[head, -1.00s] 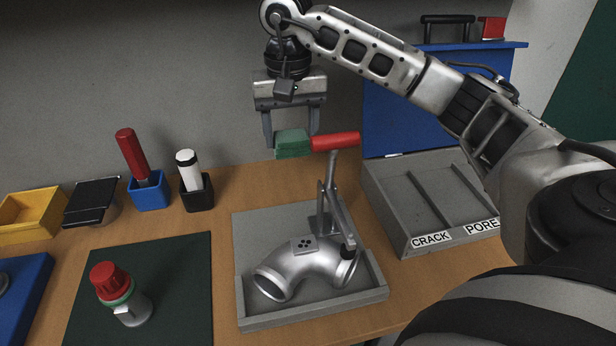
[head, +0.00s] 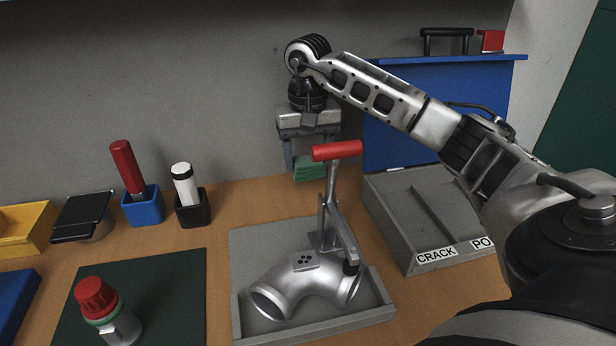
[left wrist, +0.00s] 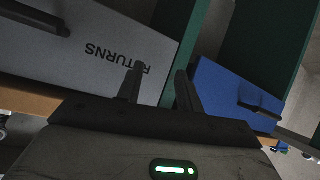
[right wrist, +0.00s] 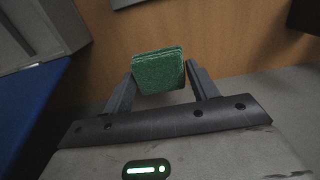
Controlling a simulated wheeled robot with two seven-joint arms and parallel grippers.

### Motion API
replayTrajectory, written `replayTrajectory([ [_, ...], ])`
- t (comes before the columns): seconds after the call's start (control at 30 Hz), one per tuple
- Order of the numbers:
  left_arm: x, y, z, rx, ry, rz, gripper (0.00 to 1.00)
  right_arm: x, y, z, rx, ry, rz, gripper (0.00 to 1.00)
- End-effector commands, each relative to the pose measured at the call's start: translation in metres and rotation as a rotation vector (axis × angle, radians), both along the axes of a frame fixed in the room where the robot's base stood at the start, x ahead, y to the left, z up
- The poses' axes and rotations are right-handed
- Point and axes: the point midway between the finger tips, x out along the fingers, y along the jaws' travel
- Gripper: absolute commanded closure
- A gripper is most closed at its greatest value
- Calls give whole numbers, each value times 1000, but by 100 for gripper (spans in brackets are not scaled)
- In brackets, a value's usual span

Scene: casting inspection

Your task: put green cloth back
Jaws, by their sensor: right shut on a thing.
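The green cloth (head: 310,168) is a folded, layered pad. My right gripper (head: 312,162) is shut on it and holds it behind the red clamp handle, in front of the grey wall. The right wrist view shows the cloth (right wrist: 158,71) between the two fingers of my right gripper (right wrist: 160,80), with wooden table beyond it. The clamp handle hides part of the right gripper in the head view. My left gripper (left wrist: 160,85) shows only in the left wrist view, its fingers apart with nothing between them, in front of a white panel with partly hidden lettering.
A grey fixture tray (head: 250,244) holds a metal pipe elbow (head: 305,287) under a toggle clamp with a red handle (head: 337,150). A grey divided box (head: 455,256) is at right. Blue (head: 143,207) and black (head: 193,209) holders stand at left. Bare table lies behind the fixture.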

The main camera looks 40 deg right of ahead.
Motion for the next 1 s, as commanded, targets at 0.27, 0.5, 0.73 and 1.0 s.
replayTrajectory([
  [0.27,0,0,3,1,0,-1,64,-1,0,-39,0,4,-1,60],
  [0.5,0,0,2,0,0,0,64,0,0,-44,0,-1,0,60],
  [0.73,0,0,-2,0,1,0,64,0,0,-49,0,0,0,60],
  [1.0,0,0,-1,1,1,-1,64,0,0,-48,0,0,0,20],
])
